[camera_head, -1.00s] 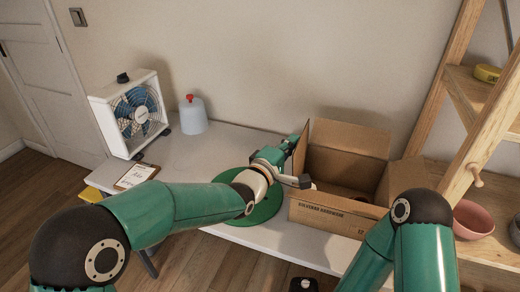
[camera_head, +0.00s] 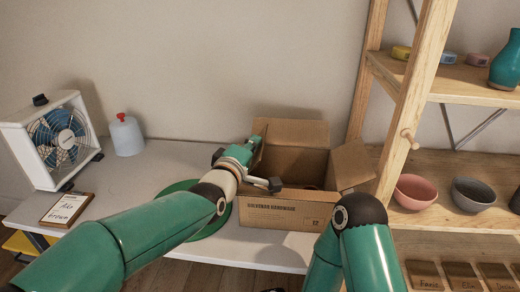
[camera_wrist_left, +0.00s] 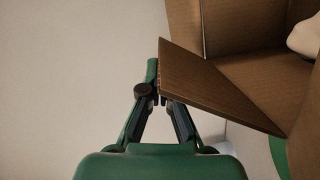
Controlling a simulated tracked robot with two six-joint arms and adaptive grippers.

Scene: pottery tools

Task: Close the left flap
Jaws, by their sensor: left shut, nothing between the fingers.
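The open cardboard box (camera_head: 284,214) stands on the white table. Its back flap (camera_head: 290,132) is upright, and its right flap (camera_head: 352,165) leans outward. The left flap is mostly hidden by my left gripper (camera_head: 255,143) in the head view. In the left wrist view the left flap (camera_wrist_left: 215,88) is a raised brown panel at the box's left side. My left gripper (camera_wrist_left: 153,78) is shut and empty, its fingertips right at the flap's edge and seemingly touching it. My right gripper is out of view; only my right arm shows in front of the box.
A green disc (camera_head: 215,222) lies under my left arm. A fan (camera_head: 60,138), a white jug (camera_head: 126,137) and a clipboard (camera_head: 66,209) are at the left. A wooden shelf with a pink bowl (camera_head: 415,191) and a grey bowl (camera_head: 473,193) stands close at the right.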

